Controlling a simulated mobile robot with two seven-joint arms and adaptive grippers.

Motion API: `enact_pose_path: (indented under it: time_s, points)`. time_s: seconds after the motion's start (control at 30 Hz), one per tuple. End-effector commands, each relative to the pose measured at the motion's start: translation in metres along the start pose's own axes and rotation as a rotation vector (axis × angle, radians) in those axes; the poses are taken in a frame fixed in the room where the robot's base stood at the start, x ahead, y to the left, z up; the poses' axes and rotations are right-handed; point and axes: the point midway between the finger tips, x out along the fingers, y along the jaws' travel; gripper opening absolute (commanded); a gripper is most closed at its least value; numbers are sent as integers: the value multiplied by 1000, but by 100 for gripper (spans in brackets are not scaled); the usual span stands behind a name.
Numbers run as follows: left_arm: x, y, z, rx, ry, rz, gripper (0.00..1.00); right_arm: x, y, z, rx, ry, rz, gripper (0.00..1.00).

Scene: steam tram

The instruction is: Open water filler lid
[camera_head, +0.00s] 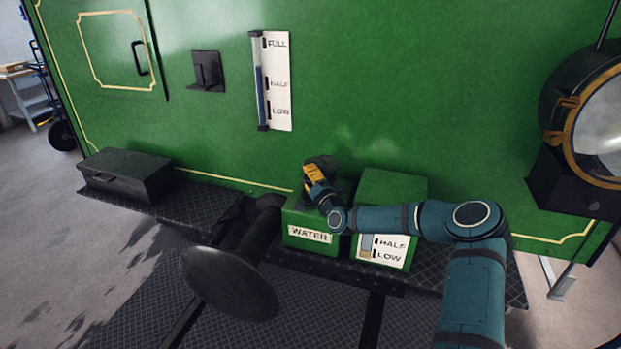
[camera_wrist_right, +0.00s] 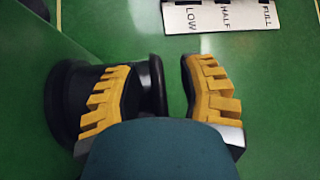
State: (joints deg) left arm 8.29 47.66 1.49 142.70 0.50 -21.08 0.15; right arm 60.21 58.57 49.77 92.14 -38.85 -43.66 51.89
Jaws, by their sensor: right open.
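The green water filler box (camera_head: 296,217) with a "WATER" label stands on the tram's dark running board. In the wrist view its black round filler lid (camera_wrist_right: 62,115) shows at left, partly hidden by a finger. A black upright rim or handle (camera_wrist_right: 157,82) at the lid's side lies between my fingers. My right gripper (camera_head: 318,175), with yellow pads, is over the box top and hides most of the lid in the head view. In the wrist view the right gripper (camera_wrist_right: 160,95) is open, one finger over the lid. Contact cannot be told. My left gripper is out of view.
A taller green box (camera_head: 393,186) with a level gauge adjoins on the right. Behind rises the green tram wall (camera_head: 210,130) with a water gauge (camera_head: 275,80). A round buffer (camera_head: 230,284) projects in front, and a lamp (camera_head: 598,125) is at right.

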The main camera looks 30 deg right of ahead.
Motion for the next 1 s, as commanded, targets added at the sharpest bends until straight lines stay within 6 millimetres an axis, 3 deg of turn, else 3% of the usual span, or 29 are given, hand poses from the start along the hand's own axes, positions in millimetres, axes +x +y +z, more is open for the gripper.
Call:
enact_pose_path:
  time_s: [0.13,0.2,0.27,0.73,1.0]
  points:
    - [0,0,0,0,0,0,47,0,0,0,0,0,0,43]
    - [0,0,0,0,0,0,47,0,0,0,0,0,0,18]
    - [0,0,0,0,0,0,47,0,0,0,0,0,0,0]
    - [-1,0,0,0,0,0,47,1,-2,0,3,-1,2,0]
    - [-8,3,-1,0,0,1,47,16,-18,0,64,-1,61,0]
